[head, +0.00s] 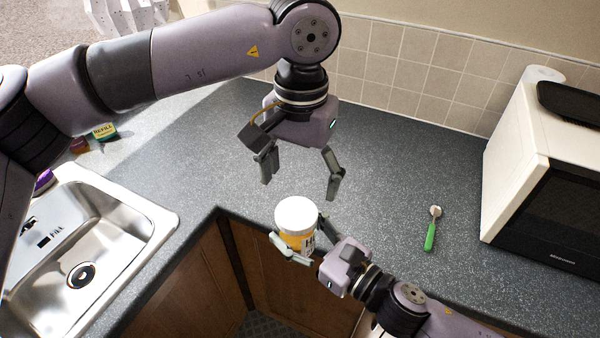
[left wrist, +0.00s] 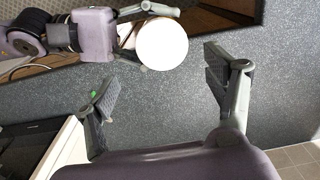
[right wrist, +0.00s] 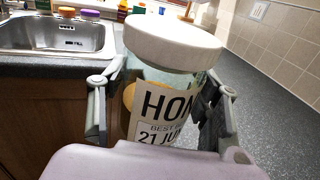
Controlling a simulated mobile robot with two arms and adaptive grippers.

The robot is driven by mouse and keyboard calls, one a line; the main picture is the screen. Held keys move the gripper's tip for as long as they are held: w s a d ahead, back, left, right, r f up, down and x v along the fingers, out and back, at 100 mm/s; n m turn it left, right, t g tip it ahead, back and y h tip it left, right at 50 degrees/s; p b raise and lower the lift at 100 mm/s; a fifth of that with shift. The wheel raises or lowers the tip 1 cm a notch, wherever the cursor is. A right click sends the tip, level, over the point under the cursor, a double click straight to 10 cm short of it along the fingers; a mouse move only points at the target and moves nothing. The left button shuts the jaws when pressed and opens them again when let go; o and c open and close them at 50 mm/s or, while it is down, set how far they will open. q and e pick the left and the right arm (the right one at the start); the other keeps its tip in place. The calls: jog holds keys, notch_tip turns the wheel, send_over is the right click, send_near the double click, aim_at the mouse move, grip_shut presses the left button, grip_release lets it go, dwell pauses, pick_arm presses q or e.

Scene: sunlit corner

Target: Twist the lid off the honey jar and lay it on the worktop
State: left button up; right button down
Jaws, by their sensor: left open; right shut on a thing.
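The honey jar (head: 299,241) is upright, with amber contents and a printed label that shows in the right wrist view (right wrist: 160,118). Its white lid (head: 296,214) sits on top; it also shows in the left wrist view (left wrist: 161,43) and the right wrist view (right wrist: 172,40). My right gripper (head: 304,244) is shut around the jar's body below the lid, holding it at the worktop's front edge, over the cupboard doors. My left gripper (head: 300,180) is open and empty, pointing down above the worktop (head: 390,200), behind and above the jar, apart from the lid.
A steel sink (head: 60,260) is at the left, with small boxes and jars behind it. A microwave (head: 530,170) stands at the right. A green-handled brush (head: 431,230) lies on the worktop left of it. The worktop's middle is clear. A tiled wall (head: 420,75) runs behind.

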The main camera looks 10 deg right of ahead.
aim_at(299, 211)
pick_arm(q)
jog(key=shift+w+f, duration=0.1)
jog(key=shift+f, duration=3.85)
jog(key=shift+c, duration=0.4)
